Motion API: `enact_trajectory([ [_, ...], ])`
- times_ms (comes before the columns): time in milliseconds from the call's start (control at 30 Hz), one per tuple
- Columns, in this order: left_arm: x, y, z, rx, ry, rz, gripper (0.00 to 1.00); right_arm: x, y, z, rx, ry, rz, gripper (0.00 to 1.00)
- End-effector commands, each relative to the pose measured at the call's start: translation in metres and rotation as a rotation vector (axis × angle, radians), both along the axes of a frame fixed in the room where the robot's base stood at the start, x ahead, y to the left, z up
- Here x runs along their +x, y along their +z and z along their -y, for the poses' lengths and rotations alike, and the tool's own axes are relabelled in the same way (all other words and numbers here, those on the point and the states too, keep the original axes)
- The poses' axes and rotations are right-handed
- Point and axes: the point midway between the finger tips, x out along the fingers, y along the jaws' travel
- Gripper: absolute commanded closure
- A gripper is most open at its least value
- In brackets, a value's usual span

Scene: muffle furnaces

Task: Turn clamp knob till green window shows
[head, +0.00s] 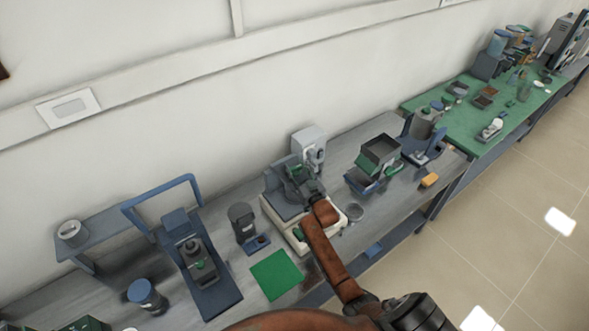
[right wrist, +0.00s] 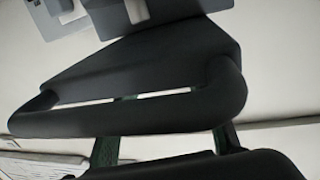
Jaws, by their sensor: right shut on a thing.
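My right gripper (head: 293,180) reaches in over a device with a pale base (head: 330,231) in the middle of the bench. It is shut on a part at the top of this device, which looks like the clamp knob. The knob is mostly hidden by the fingers and wrist. A little green shows around the fingers, but I cannot tell whether it is the window. In the right wrist view my dark gripper (right wrist: 135,110) fills most of the picture, with narrow green parts behind it. My left gripper is not in view.
A grey upright unit (head: 309,142) stands behind the device. A green mat (head: 276,275) and a dark cylinder stand (head: 243,222) are to its left, a blue frame (head: 160,192) farther left.

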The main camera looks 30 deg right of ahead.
Motion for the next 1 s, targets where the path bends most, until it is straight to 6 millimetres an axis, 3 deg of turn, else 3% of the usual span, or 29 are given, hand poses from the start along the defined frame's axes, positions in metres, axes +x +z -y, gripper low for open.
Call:
enact_trajectory([
  [400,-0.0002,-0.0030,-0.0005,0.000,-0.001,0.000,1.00,0.0010,0.0034,0.0000,0.004,-0.160,0.007,0.82],
  [800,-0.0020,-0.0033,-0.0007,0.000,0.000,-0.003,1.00,0.0001,0.0027,0.0003,-0.003,-0.174,0.003,0.82],
  [833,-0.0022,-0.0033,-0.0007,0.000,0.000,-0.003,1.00,0.0001,0.0026,0.0003,-0.002,-0.174,0.003,0.57],
  [1000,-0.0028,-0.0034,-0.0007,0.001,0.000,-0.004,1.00,-0.0002,0.0016,0.0002,-0.002,-0.174,0.001,0.45],
])
